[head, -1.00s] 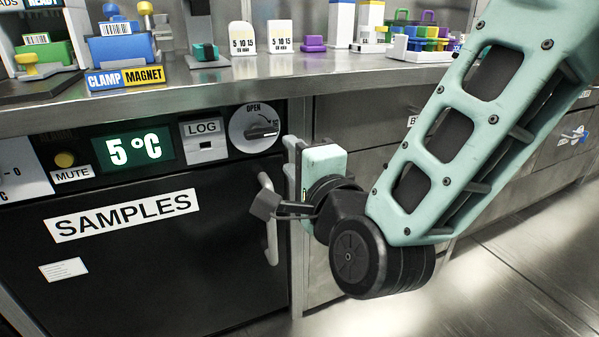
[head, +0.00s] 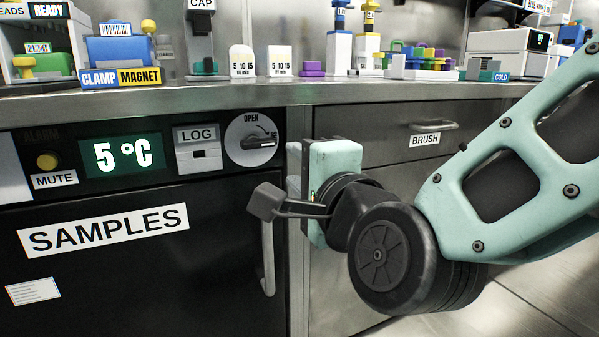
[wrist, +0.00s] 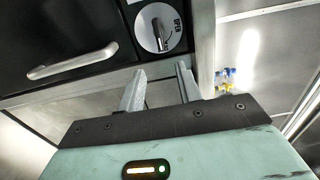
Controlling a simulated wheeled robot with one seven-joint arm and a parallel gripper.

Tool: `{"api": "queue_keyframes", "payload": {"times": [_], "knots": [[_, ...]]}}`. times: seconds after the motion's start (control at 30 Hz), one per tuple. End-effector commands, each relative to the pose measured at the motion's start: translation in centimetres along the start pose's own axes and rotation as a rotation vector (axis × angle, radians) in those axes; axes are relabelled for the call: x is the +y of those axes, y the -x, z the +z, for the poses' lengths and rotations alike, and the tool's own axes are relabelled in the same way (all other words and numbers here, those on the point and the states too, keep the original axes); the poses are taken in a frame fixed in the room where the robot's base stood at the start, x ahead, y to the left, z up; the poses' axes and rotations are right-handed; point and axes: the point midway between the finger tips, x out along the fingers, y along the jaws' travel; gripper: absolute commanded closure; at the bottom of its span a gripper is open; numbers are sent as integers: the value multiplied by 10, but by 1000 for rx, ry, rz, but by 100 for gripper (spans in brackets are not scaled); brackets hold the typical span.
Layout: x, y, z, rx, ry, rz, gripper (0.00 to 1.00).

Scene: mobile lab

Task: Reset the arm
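My arm is bent in front of a dark cabinet door labelled SAMPLES (head: 104,229). My gripper (wrist: 160,78) shows two pale fingers spread apart in the wrist view, with nothing between them. In the head view its teal body (head: 337,170) is near the right edge of that cabinet, and its fingertips are hard to make out. The fingers point towards the front of the cabinet, near the round OPEN dial (head: 252,139). The dial also shows in the wrist view (wrist: 158,28), ahead of the fingers. I cannot tell whether they touch anything.
The cabinet's bar handle (head: 268,255) is close to my gripper; it shows in the wrist view (wrist: 72,60) too. A drawer labelled BRUSH (head: 390,132) is behind my arm. The steel counter (head: 215,97) above holds a clamp magnet box (head: 118,48) and coloured racks. Open floor lies lower right.

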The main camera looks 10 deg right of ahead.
Motion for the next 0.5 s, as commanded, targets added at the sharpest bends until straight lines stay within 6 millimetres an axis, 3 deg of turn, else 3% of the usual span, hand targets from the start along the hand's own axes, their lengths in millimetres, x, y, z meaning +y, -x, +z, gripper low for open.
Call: {"api": "queue_keyframes", "payload": {"times": [0.27,0.37,0.5], "knots": [[2,1,11,-69,101,86,65],[12,8,26,-184,263,212,65],[33,33,41,-416,566,417,65]]}}
